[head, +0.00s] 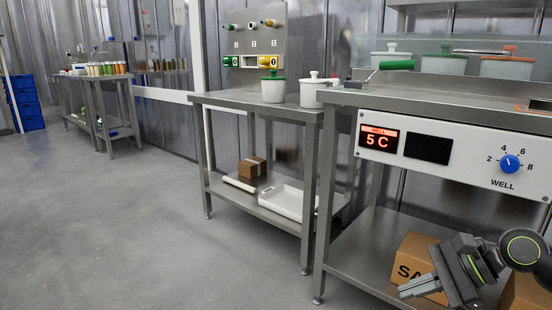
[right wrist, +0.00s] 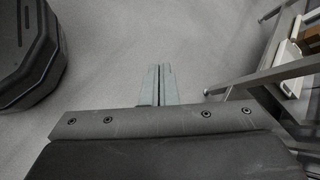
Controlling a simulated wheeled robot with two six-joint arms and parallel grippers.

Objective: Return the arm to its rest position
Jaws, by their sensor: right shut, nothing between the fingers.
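My right gripper (head: 420,287) is at the lower right of the head view, in front of the lower shelf of the near steel counter. Its two fingers are together with nothing between them. In the right wrist view the closed fingers (right wrist: 158,85) point out over bare grey floor. My left gripper is in neither view.
The near counter (head: 440,105) carries a panel reading 5 C with a blue knob (head: 509,163). Cardboard boxes (head: 412,255) sit on its lower shelf, behind my gripper. A second steel table (head: 250,98) holds two lidded pots. The floor (head: 130,230) at left is clear.

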